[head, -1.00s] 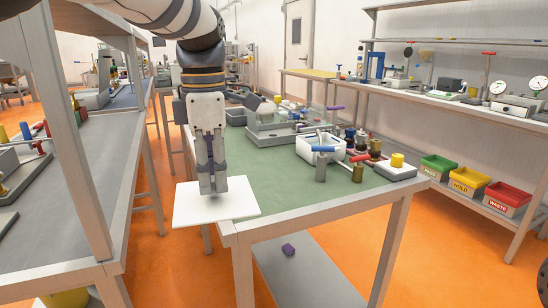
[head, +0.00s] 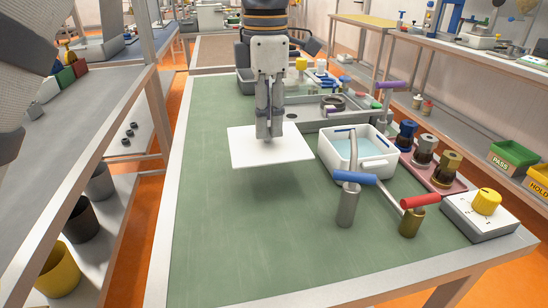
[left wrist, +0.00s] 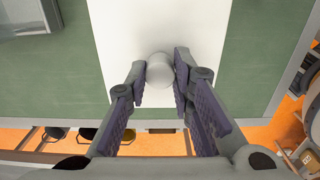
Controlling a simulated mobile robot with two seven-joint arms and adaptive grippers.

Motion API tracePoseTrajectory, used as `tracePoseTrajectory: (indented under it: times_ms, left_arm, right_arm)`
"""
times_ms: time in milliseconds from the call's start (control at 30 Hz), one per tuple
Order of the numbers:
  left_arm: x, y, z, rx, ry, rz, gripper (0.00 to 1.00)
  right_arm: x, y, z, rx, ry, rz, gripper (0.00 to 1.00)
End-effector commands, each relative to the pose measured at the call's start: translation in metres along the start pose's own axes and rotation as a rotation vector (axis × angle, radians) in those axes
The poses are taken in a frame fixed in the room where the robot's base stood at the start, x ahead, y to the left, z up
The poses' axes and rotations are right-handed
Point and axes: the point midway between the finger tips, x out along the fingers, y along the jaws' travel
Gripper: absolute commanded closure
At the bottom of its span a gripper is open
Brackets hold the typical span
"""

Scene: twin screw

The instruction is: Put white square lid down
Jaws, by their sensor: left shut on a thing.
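The white square lid (head: 248,153) hangs level from my left gripper (head: 269,134), over the green table (head: 215,235). A soft shadow under it suggests a small gap above the surface. In the left wrist view the fingers of my left gripper (left wrist: 160,84) are on both sides of a round pale knob (left wrist: 160,70) on the lid (left wrist: 190,30). They are shut on it. The lid's underside is hidden. My right gripper is not in view.
A white tub (head: 375,173) with blue contents stands just right of the lid. Blue-handled (head: 348,205) and red-handled (head: 411,220) tools and a yellow-knobbed box (head: 478,225) stand near the front right. The green surface left and in front of the lid is clear.

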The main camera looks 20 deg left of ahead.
Motion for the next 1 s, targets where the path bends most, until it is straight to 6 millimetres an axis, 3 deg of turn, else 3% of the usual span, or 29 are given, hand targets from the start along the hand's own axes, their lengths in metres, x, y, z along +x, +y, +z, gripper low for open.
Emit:
tracePoseTrajectory:
  times_ms: [333,700,733,800,1000]
  left_arm:
    - [0.063,0.0,0.0,0.0,-0.003,0.002,1.0]
    - [0.072,0.0,0.0,0.0,-0.002,0.003,1.0]
    - [0.073,0.0,0.0,0.0,-0.002,0.003,0.76]
    - [0.072,0.0,0.0,0.0,-0.002,0.003,0.6]
    - [0.072,0.0,0.0,0.0,-0.002,0.003,0.58]
  right_arm:
    - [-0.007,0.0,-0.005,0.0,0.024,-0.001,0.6]
    - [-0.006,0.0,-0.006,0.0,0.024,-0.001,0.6]
    - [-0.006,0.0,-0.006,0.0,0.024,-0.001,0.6]
    - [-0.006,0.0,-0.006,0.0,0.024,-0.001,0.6]
    - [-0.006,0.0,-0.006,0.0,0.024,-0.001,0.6]
